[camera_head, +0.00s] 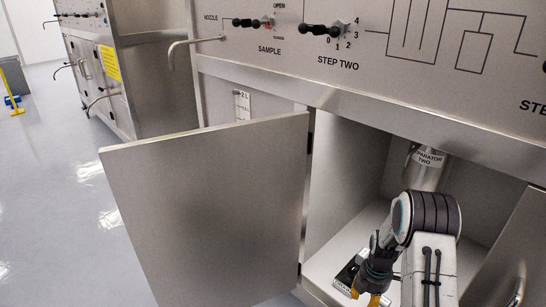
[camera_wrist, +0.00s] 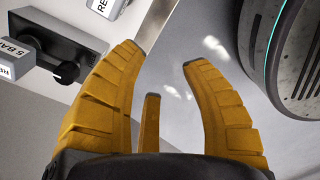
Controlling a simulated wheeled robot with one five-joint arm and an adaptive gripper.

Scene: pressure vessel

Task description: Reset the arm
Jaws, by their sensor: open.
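My gripper (camera_head: 370,298) shows at the bottom of the head view, at the end of my folded arm, in front of the open cabinet. In the wrist view its yellow fingers (camera_wrist: 165,75) are spread apart with nothing between them. My arm (camera_head: 430,220) is bent so that the gripper points down. A dark block with a black knob (camera_wrist: 65,70) and white labels lies left of the fingers in the wrist view, apart from them. In the head view a labelled dark block (camera_head: 347,270) sits on the cabinet floor, just left of my gripper.
An open cabinet door (camera_head: 205,215) stands left of my arm. Another door (camera_head: 510,250) is at the right. A metal vessel labelled separator two (camera_head: 428,170) hangs inside the cabinet behind my arm. Above is a panel with black handles (camera_head: 320,30). Open floor (camera_head: 50,190) lies at the left.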

